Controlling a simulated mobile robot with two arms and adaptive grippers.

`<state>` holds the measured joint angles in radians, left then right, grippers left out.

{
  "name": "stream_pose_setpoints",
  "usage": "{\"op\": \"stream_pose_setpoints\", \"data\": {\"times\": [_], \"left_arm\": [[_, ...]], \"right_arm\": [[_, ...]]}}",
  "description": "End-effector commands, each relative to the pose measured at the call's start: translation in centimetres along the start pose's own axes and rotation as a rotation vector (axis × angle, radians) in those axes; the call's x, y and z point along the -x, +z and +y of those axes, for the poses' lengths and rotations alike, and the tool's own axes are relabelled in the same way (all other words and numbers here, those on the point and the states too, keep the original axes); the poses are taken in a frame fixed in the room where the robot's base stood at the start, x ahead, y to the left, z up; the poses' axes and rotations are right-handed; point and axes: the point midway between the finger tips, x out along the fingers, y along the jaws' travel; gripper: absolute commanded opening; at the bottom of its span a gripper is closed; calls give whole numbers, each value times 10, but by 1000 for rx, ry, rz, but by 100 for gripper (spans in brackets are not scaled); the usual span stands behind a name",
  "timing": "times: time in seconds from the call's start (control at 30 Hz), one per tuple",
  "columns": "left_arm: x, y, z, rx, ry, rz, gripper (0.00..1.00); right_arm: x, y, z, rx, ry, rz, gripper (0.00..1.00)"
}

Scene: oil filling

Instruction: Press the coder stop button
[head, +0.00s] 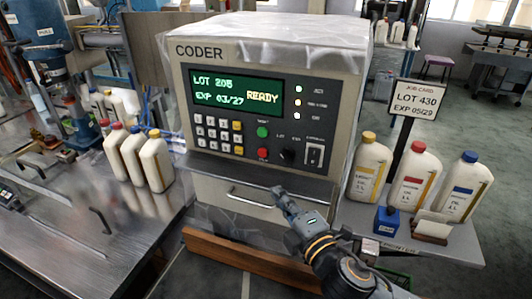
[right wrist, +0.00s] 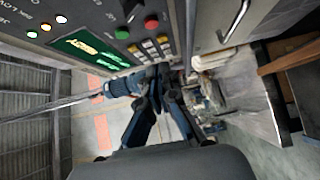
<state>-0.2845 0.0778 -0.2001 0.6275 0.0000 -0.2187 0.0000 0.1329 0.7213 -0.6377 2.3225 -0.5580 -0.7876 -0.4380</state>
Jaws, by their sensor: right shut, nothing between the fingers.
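The coder (head: 340,80) is a grey box with a green display (head: 235,92) reading LOT 205, EXP 03/27 and READY. A red button (head: 263,154), apparently stop, is on its front below a green button (head: 262,132). In the right wrist view the red button (right wrist: 151,22) and green button (right wrist: 122,32) are at the top. My right gripper (head: 280,192) is shut and empty, in front of the coder. In the head view it appears below and slightly right of the red button, apart from it. I cannot make out my left gripper.
A keypad (head: 217,134) is left of the buttons; a black knob (head: 287,156) and rocker switch (head: 314,155) are right. A job card (head: 411,100) reads LOT 430, EXP 05/29. White bottles (head: 415,180) stand right; more bottles (head: 155,160) stand left. A drawer handle (head: 250,198) is below the panel.

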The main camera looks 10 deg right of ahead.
Motion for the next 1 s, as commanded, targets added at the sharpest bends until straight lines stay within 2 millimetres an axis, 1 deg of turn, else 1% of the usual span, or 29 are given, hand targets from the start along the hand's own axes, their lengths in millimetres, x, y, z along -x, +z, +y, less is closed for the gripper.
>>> {"op": "stream_pose_setpoints", "data": {"times": [0.3,0.37,0.47,0.57,0.77,0.93,0.97,1.0], "left_arm": [[2,29,4,0,5,-43,40],[2,32,4,0,5,-46,40],[6,30,4,0,4,-45,40],[11,24,2,0,3,-37,40],[25,7,0,0,1,-12,40],[35,5,0,-1,0,-12,40],[36,6,0,-1,0,-13,40],[39,6,0,-1,0,-14,40]], "right_arm": [[0,-1,2,8,5,5,0],[-1,-1,2,7,5,4,0],[-8,-1,3,6,5,4,0],[-23,-1,5,6,6,2,0],[-66,-1,6,6,6,2,0],[-101,-1,6,6,5,2,0],[-106,1,6,8,5,2,0],[-110,8,5,9,3,0,0]]}}
